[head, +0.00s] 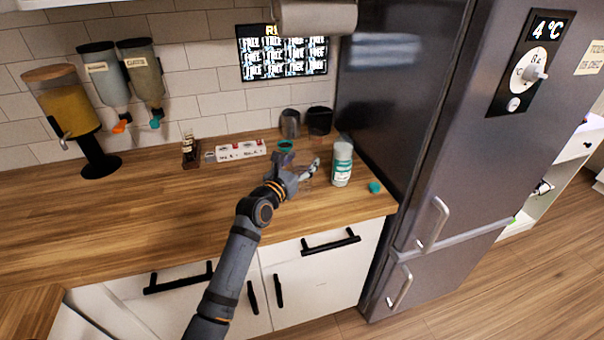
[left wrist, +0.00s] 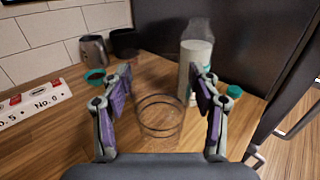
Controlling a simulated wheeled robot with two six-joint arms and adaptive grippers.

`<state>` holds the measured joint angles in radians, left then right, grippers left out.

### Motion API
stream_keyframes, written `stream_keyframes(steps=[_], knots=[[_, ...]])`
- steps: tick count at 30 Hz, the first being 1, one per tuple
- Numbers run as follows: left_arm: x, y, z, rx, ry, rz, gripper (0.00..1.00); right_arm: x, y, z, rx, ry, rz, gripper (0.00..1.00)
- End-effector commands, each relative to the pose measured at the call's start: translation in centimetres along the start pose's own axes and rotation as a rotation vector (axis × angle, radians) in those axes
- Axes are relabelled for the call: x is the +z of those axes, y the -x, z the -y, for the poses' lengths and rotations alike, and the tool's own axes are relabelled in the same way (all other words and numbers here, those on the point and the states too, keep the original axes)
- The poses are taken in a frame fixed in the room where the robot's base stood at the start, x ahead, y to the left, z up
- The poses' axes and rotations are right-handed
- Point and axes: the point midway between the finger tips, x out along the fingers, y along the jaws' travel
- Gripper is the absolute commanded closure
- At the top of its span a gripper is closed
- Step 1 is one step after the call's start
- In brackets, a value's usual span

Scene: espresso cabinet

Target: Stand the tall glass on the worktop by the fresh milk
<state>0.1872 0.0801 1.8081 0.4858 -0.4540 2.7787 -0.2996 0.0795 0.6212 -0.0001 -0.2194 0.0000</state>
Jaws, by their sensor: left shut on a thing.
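The tall glass (left wrist: 159,120) is clear and see-through, and it sits between the fingers of my left gripper (left wrist: 168,100) in the left wrist view. My left gripper (head: 303,176) is shut on it above the right part of the worktop (head: 150,215). I cannot tell whether the glass base touches the wood. A white and green bottle (head: 342,164), which looks like the fresh milk, stands upright just right of my gripper. In the left wrist view the bottle (left wrist: 192,56) is behind the right finger, which hides part of it. My right gripper is not in view.
A green cap (head: 375,188) lies right of the bottle, close to the fridge (head: 440,130). A metal jug (head: 290,123) and a dark cup (head: 319,120) stand at the back wall. A numbered white holder (head: 240,151) lies left of them.

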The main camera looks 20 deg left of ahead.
Motion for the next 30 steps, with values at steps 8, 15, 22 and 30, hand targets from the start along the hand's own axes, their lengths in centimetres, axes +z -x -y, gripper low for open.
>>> stream_keyframes(steps=[8,15,22,30], knots=[[-3.5,-0.5,-0.1,0.002,0.001,0.0,1.0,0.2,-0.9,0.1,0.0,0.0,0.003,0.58],[-3.5,-0.5,-0.1,0.001,-0.001,0.001,1.0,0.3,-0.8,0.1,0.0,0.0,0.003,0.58],[-3.9,-0.5,-0.1,0.001,0.0,-0.001,0.26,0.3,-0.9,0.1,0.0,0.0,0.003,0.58],[-3.9,-0.5,-0.1,0.001,0.0,-0.001,0.16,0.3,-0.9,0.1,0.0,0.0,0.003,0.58]])
